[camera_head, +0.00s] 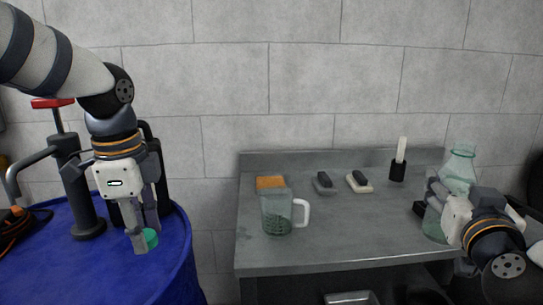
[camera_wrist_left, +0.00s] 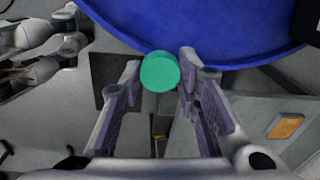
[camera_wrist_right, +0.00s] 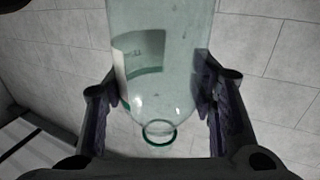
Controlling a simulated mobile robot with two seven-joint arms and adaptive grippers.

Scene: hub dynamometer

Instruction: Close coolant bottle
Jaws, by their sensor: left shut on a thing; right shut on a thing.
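The coolant bottle (camera_head: 460,165) is clear, greenish glass and stands upright at the right end of the grey bench. Its open neck has no cap on it. My right gripper (camera_head: 436,200) is shut on its body from the side; in the right wrist view the bottle (camera_wrist_right: 165,60) lies between both fingers (camera_wrist_right: 160,95), with its round mouth and a label showing. A green round cap (camera_head: 151,238) is at the fingertips of my left gripper (camera_head: 145,240), at the blue drum on the left. The left wrist view shows the cap (camera_wrist_left: 160,72) between both fingers (camera_wrist_left: 160,85).
A glass mug (camera_head: 277,212) with a white handle stands on the bench (camera_head: 340,240). Behind it are an orange sponge (camera_head: 270,183), two brushes (camera_head: 358,182) and a black holder (camera_head: 398,171). The blue drum (camera_head: 165,270) carries a dark pump (camera_head: 75,190). A gap separates drum and bench.

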